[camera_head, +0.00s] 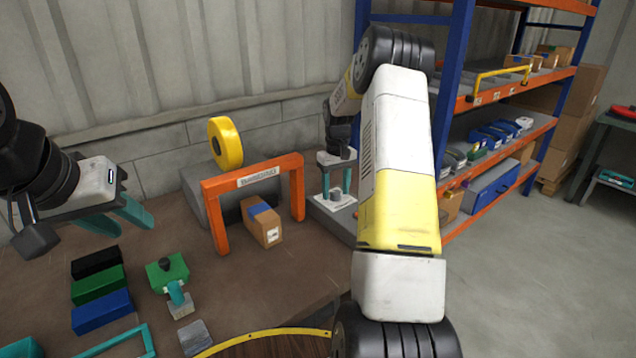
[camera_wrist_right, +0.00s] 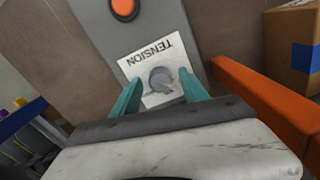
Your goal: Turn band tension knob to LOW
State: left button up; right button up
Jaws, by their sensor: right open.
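The grey tension knob (camera_head: 336,194) stands on a white plate (camera_head: 321,202) to the right of the orange banding arch. In the right wrist view the knob (camera_wrist_right: 160,78) has a pale pointer mark, and the plate reads TENSION upside down; LOW or other setting marks cannot be made out. My right gripper (camera_head: 337,186) is open, its teal fingers on either side of the knob. In the right wrist view the gripper (camera_wrist_right: 160,88) shows gaps between fingers and knob. My left gripper (camera_head: 120,222) is open and empty above the bench at the left.
The orange arch (camera_head: 205,205) stands over a carton (camera_head: 262,232) with blue tape, close to the right gripper. An orange button (camera_wrist_right: 123,8) sits beyond the plate. A yellow roll (camera_head: 226,142) stands behind the arch. Blocks and a green tool (camera_head: 168,271) lie front left. Shelves (camera_head: 500,90) stand right.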

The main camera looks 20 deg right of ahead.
aim_at(335, 192)
notch_tip(335, 192, up, 8)
jog(key=shift+f, duration=0.1)
dwell(0.6)
jog(key=s+a+r+t, duration=0.3)
jog(key=s+a+r, duration=0.7)
jog(key=s+r, duration=0.5)
jog(key=s+a+t+y, duration=0.1)
jog(key=s+a, duration=0.2)
jog(key=s, duration=0.6)
jog(key=s+a+t+y, duration=0.1)
jog(key=s+a, duration=0.3)
jog(key=s, duration=0.4)
jog(key=shift+s+a+m+t, duration=0.15)
jog(key=shift+s+m+t, duration=0.25)
jog(key=shift+t, duration=0.2)
